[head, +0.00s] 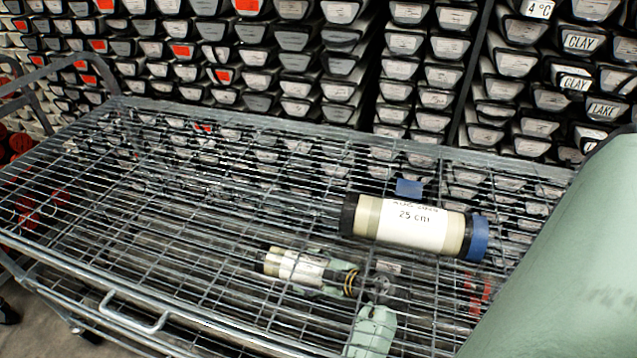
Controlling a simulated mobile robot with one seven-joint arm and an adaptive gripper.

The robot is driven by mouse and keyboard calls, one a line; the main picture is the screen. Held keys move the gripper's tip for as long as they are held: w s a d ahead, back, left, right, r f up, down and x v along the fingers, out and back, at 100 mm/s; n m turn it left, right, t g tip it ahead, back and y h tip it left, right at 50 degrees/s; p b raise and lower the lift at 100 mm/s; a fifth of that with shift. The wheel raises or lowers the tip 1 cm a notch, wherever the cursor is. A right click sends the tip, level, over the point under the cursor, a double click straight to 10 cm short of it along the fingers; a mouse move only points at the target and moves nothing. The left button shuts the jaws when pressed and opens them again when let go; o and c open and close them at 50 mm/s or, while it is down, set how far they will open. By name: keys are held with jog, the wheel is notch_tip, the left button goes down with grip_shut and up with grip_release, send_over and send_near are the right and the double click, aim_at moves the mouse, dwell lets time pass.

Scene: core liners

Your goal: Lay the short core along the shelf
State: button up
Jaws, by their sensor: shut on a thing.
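A short cream core (286,264) with a pale label and a dark left end is in my gripper (318,277). My gripper reaches it from the right and its pale green fingers are closed on it; they hide the core's right end. The core points left and slightly up in the picture, over the near middle of the wire shelf (150,215). I cannot tell whether it touches the wires, or whether it is above or below them.
A larger cream core (412,226) labelled "25 cm", with a black left cap and a blue right cap, lies behind and right of my gripper. A small blue piece (409,187) shows behind it. Racked, labelled liners (300,65) fill the back. The shelf's left half is clear.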

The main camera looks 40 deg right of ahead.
jog(key=shift+f, duration=1.5)
jog(key=o, duration=2)
jog(key=shift+f, duration=0.2)
jog(key=shift+c, duration=0.2)
